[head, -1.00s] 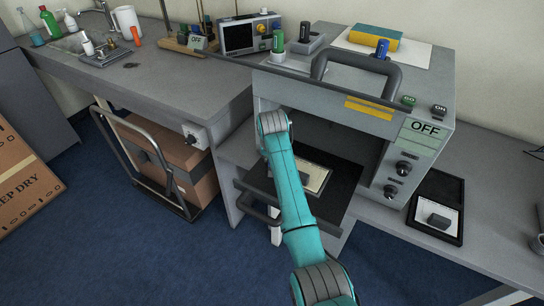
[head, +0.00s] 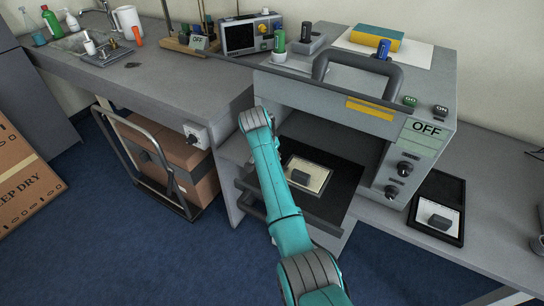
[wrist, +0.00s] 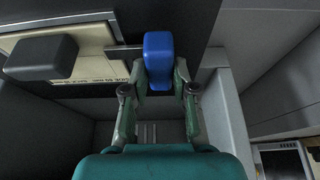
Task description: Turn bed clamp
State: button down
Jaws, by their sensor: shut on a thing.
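The bed clamp appears as a blue rounded handle (wrist: 158,58) in the wrist view, at the edge of the black bed. My gripper (wrist: 161,84) is shut on it, with one green finger on each side. The black bed (head: 330,207) sticks out of the front of the grey machine in the head view. On it lies a cream plate (head: 317,175) with a dark grey block (head: 300,177). The plate also shows in the wrist view (wrist: 96,65), with the block (wrist: 42,58) at left. In the head view my arm hides the gripper and the clamp.
A black tray (head: 437,208) with another grey block lies at right. A trolley with cardboard boxes (head: 180,160) stands at left below the bench.

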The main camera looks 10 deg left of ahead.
dwell(0.3)
jog(key=c, duration=0.9)
grip_release()
jog(key=shift+r, duration=0.1)
jog(key=v, duration=1.1)
jog(key=shift+s+a+r, duration=0.1)
jog(key=shift+s+r, duration=0.1)
jog(key=shift+r, duration=0.15)
